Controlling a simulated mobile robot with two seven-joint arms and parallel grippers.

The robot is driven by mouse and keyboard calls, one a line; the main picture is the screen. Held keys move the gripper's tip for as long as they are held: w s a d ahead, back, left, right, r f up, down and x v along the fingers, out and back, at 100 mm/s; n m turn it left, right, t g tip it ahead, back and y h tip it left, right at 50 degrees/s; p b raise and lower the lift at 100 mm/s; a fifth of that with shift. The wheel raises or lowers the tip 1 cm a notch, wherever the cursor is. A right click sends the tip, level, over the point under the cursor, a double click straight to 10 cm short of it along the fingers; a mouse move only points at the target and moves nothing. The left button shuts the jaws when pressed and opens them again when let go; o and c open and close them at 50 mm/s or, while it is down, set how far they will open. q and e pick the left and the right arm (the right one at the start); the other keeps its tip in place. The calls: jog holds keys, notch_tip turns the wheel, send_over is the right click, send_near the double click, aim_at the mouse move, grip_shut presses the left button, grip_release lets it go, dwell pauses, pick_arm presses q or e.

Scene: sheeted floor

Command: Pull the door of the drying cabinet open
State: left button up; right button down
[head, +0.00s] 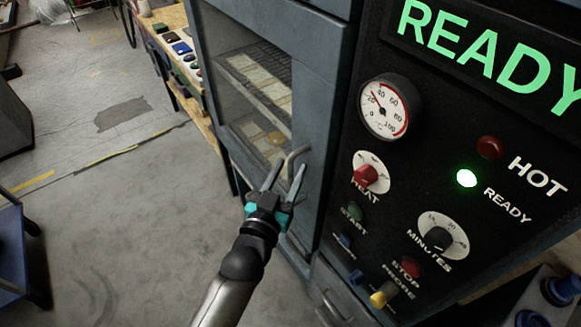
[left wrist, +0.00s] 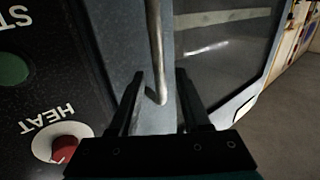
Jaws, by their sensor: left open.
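The drying cabinet's door (head: 318,120) has a blue-grey frame and a glass window, and it looks closed. Its handle (head: 297,152) is a bent metal bar on the frame. My left gripper (head: 284,174) is open at the handle. In the left wrist view the handle (left wrist: 154,45) runs down between the two open fingers (left wrist: 160,76), and its lower bend shows between them. The fingers are not closed on it; I cannot tell whether either one touches it. Part of the handle is hidden behind my gripper in the head view. My right gripper is not in view.
The control panel (head: 400,140) right of the door has a gauge, knobs, buttons and a lit green READY lamp (head: 466,178). A wooden bench (head: 205,128) with small items stands beyond the cabinet. A blue cart (head: 12,250) is at the left edge. Floor left of the door is clear.

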pick_arm(q)
jog(key=shift+w+d, duration=0.2)
jog(key=shift+w, duration=0.35)
jog(key=shift+c, duration=0.3)
grip_shut()
dwell(0.8)
